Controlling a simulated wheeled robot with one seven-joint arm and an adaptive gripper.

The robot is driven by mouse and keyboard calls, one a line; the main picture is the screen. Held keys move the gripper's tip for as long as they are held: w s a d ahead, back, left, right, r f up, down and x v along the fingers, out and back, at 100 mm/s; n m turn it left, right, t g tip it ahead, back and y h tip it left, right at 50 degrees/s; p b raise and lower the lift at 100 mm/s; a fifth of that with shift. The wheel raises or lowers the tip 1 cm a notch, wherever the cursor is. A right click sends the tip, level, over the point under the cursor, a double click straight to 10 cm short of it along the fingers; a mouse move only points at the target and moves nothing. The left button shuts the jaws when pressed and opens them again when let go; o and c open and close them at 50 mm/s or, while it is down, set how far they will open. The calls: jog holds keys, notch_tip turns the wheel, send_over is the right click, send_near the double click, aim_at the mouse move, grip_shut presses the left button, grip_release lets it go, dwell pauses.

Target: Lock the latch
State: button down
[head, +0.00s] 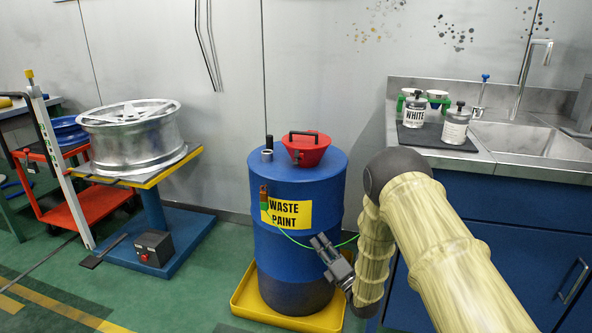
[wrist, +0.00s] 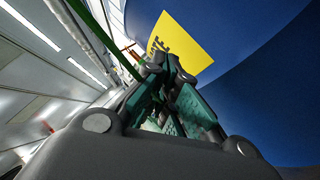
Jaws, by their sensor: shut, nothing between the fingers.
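A blue drum (head: 298,228) has a yellow "WASTE PAINT" label (head: 293,214). A red funnel (head: 306,149) with a black handle sits on its top. No latch can be made out clearly at this size. My gripper (head: 318,241) is shut and empty in front of the drum, below and to the right of the label. In the wrist view my gripper's fingers (wrist: 166,62) point towards the drum (wrist: 255,90), with part of the label (wrist: 188,42) just beyond them. Whether the fingers touch the drum cannot be told.
A green cable (head: 292,241) runs from an orange-and-green clamp (head: 264,196) on the drum behind my gripper. The drum stands in a yellow tray (head: 245,310). A sink counter (head: 480,150) is at right; a wheel (head: 133,135) on a lift is at left.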

aim_at(296, 181)
notch_tip(296, 181, up, 10)
jog(key=w+a+n+y+p, duration=0.1)
jog(key=a+n+y+p, duration=0.1)
jog(key=n+y, duration=0.2)
jog(key=shift+a+f+n+g+y, duration=0.25)
jog(key=shift+n+g+y, duration=0.15)
jog(key=shift+n, duration=0.8)
jog(key=shift+w+r, duration=0.1)
jog(key=shift+w, duration=0.05)
jog(key=b+x, duration=0.1)
jog(key=x, duration=0.8)
jog(key=shift+w+a+r+b, duration=0.15)
jog(key=shift+w+a+b, duration=0.05)
jog(key=shift+a+b, duration=0.1)
jog(key=r, duration=0.1)
jog(key=w+r, duration=0.1)
jog(key=shift+w+d+r+b, duration=0.25)
jog(key=shift+w+d+b, duration=0.05)
jog(key=shift+w, duration=0.05)
jog(key=shift+w+r, duration=0.3)
jog(key=shift+r, duration=0.1)
jog(key=shift+r, duration=0.1)
